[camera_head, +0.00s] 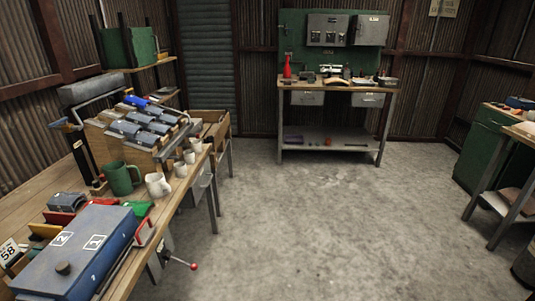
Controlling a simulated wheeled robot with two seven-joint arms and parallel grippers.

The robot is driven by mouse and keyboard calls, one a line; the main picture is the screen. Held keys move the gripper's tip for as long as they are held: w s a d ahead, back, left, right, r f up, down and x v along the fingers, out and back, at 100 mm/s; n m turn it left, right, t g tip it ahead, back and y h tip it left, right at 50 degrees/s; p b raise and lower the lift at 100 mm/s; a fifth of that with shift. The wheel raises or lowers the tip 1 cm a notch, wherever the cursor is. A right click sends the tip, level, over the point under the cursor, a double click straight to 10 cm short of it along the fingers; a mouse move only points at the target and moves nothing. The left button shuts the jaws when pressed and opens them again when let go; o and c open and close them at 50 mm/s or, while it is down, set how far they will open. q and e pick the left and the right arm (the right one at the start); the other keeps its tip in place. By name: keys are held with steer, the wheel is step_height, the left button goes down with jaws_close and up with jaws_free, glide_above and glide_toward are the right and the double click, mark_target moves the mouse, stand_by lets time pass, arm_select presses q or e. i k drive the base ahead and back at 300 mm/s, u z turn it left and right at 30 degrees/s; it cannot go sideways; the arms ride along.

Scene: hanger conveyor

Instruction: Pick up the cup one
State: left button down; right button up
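Several cups stand upright along the right edge of the wooden workbench (40,190) on the left. A dark green mug (121,179) is the largest. A white mug (158,186) stands just right of it, near the bench edge. Smaller pale cups stand in a row behind it: the nearest (180,169), a middle one (189,156) and a far one (196,145). I see no label on any cup, so I cannot tell which is cup one. Neither of my grippers shows in this view.
A blue box (75,250) marked with numbers fills the bench's near end. A wooden rack (145,155) of grey-blue blocks stands behind the mugs. A red-knobbed lever (193,266) juts out from the bench. The concrete floor (310,220) is clear towards the back table (340,89).

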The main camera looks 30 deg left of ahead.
mark_target(197, 147)
steer(key=u, duration=0.15)
steer(key=k, duration=0.1)
steer(key=i, duration=1.85)
steer(key=u, duration=0.75)
